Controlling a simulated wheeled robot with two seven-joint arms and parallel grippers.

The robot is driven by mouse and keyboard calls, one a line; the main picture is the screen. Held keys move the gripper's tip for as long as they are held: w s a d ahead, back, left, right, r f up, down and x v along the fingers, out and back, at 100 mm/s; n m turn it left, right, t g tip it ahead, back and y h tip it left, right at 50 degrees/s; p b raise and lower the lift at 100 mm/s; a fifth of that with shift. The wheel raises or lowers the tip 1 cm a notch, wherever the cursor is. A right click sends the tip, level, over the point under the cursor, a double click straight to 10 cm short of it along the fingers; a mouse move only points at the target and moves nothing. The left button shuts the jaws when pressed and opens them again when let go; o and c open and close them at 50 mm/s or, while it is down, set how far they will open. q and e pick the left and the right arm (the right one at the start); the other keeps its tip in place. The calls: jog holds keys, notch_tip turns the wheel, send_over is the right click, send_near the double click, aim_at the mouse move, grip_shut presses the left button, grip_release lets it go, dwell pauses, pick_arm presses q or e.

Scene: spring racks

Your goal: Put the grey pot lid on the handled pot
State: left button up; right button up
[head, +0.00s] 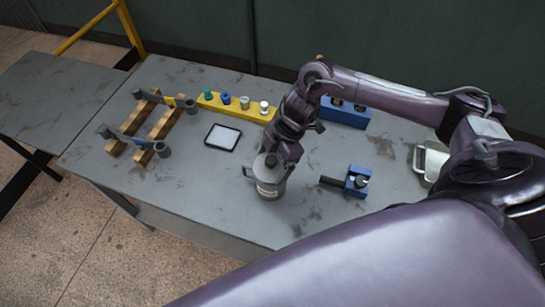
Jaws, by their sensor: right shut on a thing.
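The handled pot (270,189) is a small grey cylinder with a pale band, standing upright near the front middle of the table. Its handle sticks out to the left. The grey pot lid (264,167) shows at the pot's mouth, just under my right gripper (274,156). My right gripper points down and is shut on the lid, with its fingertips close above the pot. The arm hides part of the lid, and I cannot tell whether it rests fully on the rim. My left gripper is not in view.
A yellow rack (236,108) with several coloured pegs stands behind. A white-topped pad (223,137) lies left of the pot. Wooden rails (164,121) with clamps are farther left. A blue vise-like block (357,181) is at right, a blue box (345,115) behind, a metal tray (431,161) far right.

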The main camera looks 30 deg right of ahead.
aim_at(272, 159)
jog(key=shift+f, duration=0.2)
jog(key=shift+f+b, duration=0.3)
jog(key=shift+f, duration=0.05)
jog(key=shift+f, duration=0.35)
dwell(0.6)
jog(key=o, duration=0.7)
jog(key=shift+r, duration=0.1)
jog(key=shift+r+p, duration=3.8)
jog(key=shift+r, duration=0.15)
